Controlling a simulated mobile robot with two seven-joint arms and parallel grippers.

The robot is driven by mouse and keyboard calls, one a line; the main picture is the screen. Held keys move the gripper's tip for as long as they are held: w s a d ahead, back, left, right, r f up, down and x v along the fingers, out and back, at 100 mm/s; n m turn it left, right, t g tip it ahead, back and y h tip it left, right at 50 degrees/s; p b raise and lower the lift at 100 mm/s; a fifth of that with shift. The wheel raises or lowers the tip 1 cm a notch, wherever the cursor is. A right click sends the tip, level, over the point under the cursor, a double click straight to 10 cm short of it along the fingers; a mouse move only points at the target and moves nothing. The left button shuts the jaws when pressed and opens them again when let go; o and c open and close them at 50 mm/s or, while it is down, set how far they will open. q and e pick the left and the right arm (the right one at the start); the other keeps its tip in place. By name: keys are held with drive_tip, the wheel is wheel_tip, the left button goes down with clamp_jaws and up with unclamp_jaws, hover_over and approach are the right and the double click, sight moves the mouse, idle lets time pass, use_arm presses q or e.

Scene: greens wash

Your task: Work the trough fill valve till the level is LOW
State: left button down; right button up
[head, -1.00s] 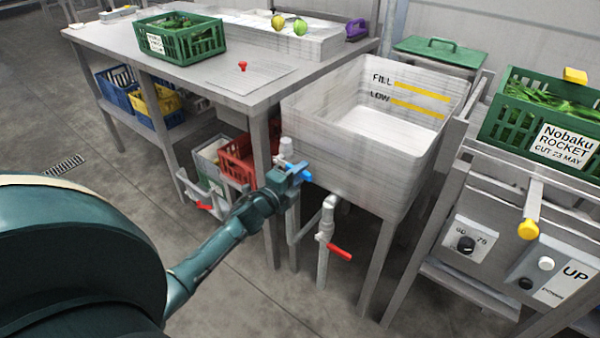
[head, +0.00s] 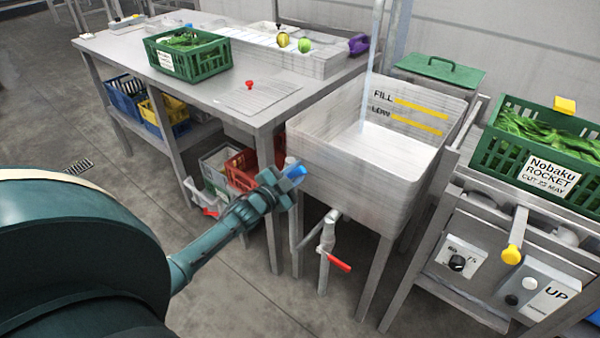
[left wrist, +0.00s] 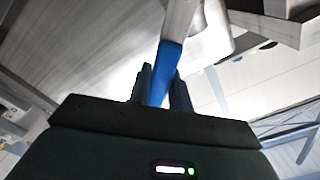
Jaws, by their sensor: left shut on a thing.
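The trough (head: 350,185) is a pale box on legs in the middle of the head view. Two yellow bars inside its back wall are marked FILL (head: 421,105) and LOW (head: 417,125). A thin stream of water (head: 367,90) falls into it from above; I cannot make out a water level against the bars. The blue handle of the fill valve (head: 296,172) is at the trough's left front corner. My left gripper (head: 284,180) is shut on this handle. In the left wrist view the blue handle (left wrist: 166,70) stands between the fingers. My right gripper is not in view.
A red-handled valve (head: 338,262) sits on the pipe under the trough. A steel table (head: 190,85) with a green crate (head: 190,62) stands left. A green rocket crate (head: 530,150) and control panels (head: 540,290) are at right. Floor is free in front.

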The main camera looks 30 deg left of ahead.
use_arm(q)
drive_tip(key=a+r+n, duration=0.1)
drive_tip(key=a+n+p, duration=0.1)
drive_tip(key=n, duration=0.1)
drive_tip(key=shift+w+a+r+n, duration=0.1)
drive_tip(key=shift+a+r+n, duration=0.05)
drive_tip(key=shift+r+n, duration=0.2)
drive_tip(key=shift+a+r+n, duration=0.25)
drive_tip(key=shift+a+n, duration=0.6)
drive_tip(key=shift+n, duration=0.4)
drive_tip(key=shift+w+a+r+n, duration=0.1)
drive_tip(key=shift+w+a+n, duration=0.05)
drive_tip(key=shift+a+n, duration=1.05)
drive_tip(key=shift+d+n, duration=0.2)
drive_tip(key=shift+n, duration=0.1)
drive_tip(key=c, duration=1.3)
unclamp_jaws()
drive_tip(key=s, duration=0.4)
drive_tip(key=s+p, duration=0.1)
drive_tip(key=s, duration=0.3)
drive_tip(key=s+a, duration=0.1)
drive_tip(key=s, duration=0.4)
drive_tip(key=shift+s+p, duration=0.1)
drive_tip(key=shift+p, duration=0.25)
